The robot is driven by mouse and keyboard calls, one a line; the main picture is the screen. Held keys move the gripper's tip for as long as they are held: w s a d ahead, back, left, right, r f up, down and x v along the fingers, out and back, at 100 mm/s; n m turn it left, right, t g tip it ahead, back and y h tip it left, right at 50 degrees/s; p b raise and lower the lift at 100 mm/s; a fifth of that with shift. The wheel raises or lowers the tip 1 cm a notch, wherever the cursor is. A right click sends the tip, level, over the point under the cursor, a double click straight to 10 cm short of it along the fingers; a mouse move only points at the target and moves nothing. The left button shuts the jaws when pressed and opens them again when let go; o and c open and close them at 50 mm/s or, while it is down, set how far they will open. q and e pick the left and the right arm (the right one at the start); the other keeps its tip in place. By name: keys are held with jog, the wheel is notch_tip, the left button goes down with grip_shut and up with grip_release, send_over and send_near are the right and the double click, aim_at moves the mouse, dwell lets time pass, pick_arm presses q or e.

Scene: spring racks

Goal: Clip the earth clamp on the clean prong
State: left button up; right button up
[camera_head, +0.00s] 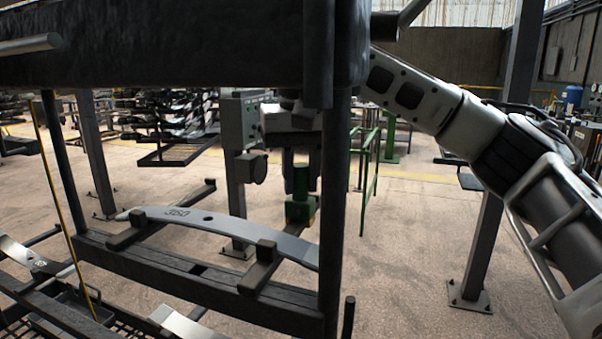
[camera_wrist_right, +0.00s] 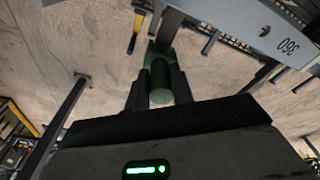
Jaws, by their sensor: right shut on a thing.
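My right gripper (camera_head: 301,160) points down behind the rack's front post, and its fingers also show in the right wrist view (camera_wrist_right: 159,88). It is shut on a green cylindrical thing, which I take to be the earth clamp (camera_head: 300,184); it shows between the fingers in the wrist view (camera_wrist_right: 161,72). Its lower end has orange-yellow parts. It hangs in the air behind the leaf spring, apart from it as far as I can tell. A pale, bare-looking prong (camera_head: 30,44) sticks out at the upper left of the rack. My left gripper is not in view.
A thick dark beam (camera_head: 180,50) crosses the top, with a dark post (camera_head: 335,210) below it. A grey leaf spring marked 360 (camera_head: 215,221) rests on dark prongs (camera_head: 262,266) of the lower beam (camera_head: 190,282). Open floor (camera_head: 410,230) lies to the right.

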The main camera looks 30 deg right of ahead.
jog(key=o, duration=1)
jog(key=shift+c, duration=0.2)
jog(key=shift+r, duration=0.55)
jog(key=r, duration=0.5)
jog(key=shift+s+a+r+p, duration=0.1)
jog(key=shift+s+r+p, duration=0.25)
jog(key=shift+r+p, duration=0.05)
jog(key=shift+s+r, duration=0.15)
jog(key=shift+r, duration=0.45)
